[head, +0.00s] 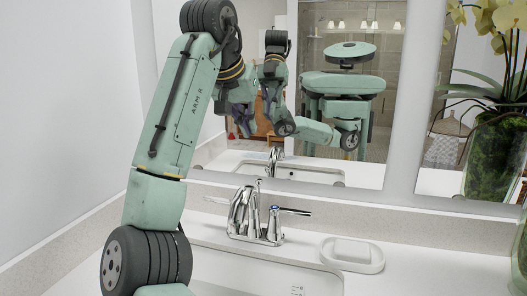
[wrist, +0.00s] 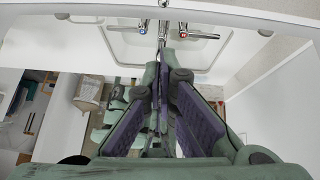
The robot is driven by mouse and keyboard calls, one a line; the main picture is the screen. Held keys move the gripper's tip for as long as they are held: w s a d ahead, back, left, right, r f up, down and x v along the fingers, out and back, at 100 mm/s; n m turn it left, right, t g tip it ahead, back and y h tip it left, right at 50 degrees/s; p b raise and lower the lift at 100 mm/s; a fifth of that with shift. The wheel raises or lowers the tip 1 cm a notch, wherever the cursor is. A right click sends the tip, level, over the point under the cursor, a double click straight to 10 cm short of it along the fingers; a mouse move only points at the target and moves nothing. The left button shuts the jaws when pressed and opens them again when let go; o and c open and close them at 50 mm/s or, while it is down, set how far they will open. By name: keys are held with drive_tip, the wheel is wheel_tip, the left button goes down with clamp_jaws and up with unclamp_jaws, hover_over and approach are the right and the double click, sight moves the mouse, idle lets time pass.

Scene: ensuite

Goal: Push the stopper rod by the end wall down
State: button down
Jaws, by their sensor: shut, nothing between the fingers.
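The stopper rod (head: 259,185) is a thin chrome rod with a small top. It stands upright behind the spout of the chrome faucet (head: 243,215) near the left end wall. My gripper (head: 241,122) hangs above and behind the faucet in the head view, pointing down near the mirror, apart from the rod. In the wrist view, my gripper (wrist: 161,72) has its two purple-padded fingers together at the tips, empty. The faucet shows beyond the tips in the wrist view (wrist: 163,27). I cannot make out the rod clearly there.
The mirror (head: 330,120) reflects my arm and body. A white soap dish (head: 352,254) sits right of the faucet. The sink basin (head: 265,272) is in front. A potted orchid (head: 490,150) stands at the right. The end wall (head: 65,120) rises at the left.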

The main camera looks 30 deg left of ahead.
drive_tip(key=p, duration=0.2)
hover_over(259, 180)
drive_tip(key=f, duration=0.7)
drive_tip(key=shift+w+a+f, duration=0.15)
drive_tip(key=shift+a+f, duration=0.05)
drive_tip(key=shift+a, duration=0.05)
drive_tip(key=f, duration=0.3)
drive_tip(key=shift+d+f, duration=0.2)
drive_tip(key=shift+f, duration=0.05)
drive_tip(key=shift+d+f, duration=0.1)
drive_tip(key=shift+f, duration=0.35)
wheel_tip(259, 180, down, 3)
drive_tip(key=shift+f+b, duration=0.2)
drive_tip(key=shift+b, duration=0.5)
drive_tip(key=shift+r, duration=0.1)
